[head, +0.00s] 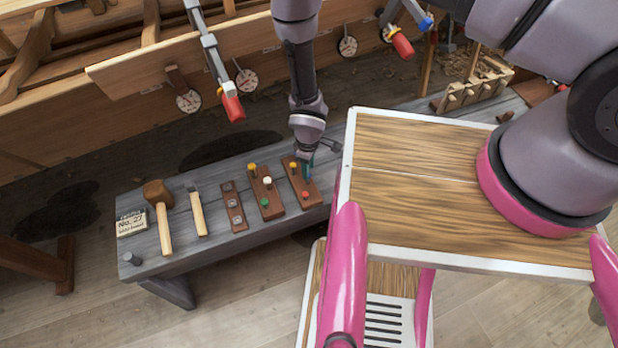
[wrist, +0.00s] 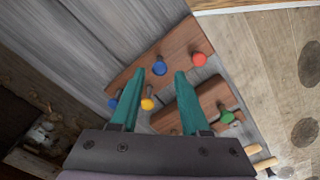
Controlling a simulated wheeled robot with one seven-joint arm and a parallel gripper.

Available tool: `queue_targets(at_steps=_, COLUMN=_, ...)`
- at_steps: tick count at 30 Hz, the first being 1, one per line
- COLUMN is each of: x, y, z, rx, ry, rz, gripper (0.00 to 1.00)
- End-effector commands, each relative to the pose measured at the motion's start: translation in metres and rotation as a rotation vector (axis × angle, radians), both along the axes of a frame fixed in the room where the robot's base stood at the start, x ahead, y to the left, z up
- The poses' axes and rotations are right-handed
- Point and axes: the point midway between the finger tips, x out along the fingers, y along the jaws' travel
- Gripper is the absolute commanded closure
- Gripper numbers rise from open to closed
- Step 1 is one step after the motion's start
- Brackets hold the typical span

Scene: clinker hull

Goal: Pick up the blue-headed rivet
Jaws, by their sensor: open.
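The blue-headed rivet (wrist: 159,68) stands in a reddish-brown wooden block (wrist: 182,42) in the wrist view, framed between my gripper's fingertips and slightly beyond them. My gripper (wrist: 158,74) is open, its teal fingers pointing at the block, with nothing held. In the head view my gripper (head: 308,170) is over the rightmost rivet block (head: 296,181), and the blue head is hidden there. A red-headed rivet (wrist: 199,59) and a yellow-headed one (wrist: 147,104) stand near it. A second blue head (wrist: 113,103) shows partly beside the left finger.
A neighbouring block (head: 271,207) holds yellow, white and green heads. A smaller block (head: 234,212), a chisel (head: 198,211), a mallet (head: 160,200) and a card (head: 131,223) lie farther left on the grey bench (head: 185,262). The planked hull (head: 150,75) rises behind.

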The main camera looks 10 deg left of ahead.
Motion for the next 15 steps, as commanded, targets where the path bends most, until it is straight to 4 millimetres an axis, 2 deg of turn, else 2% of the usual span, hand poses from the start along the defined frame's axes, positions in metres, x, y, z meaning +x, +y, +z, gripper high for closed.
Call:
queue_targets(at_steps=5, x=0.0, y=0.0, z=-0.016, rx=-0.001, ry=0.0, rz=0.0, gripper=0.54)
queue_targets(at_steps=12, x=0.001, y=0.001, z=-0.05, rx=0.0, ry=0.0, rz=0.0, gripper=0.54)
queue_targets(at_steps=15, x=0.001, y=0.001, z=-0.055, rx=0.001, ry=-0.001, rz=0.0, gripper=0.54)
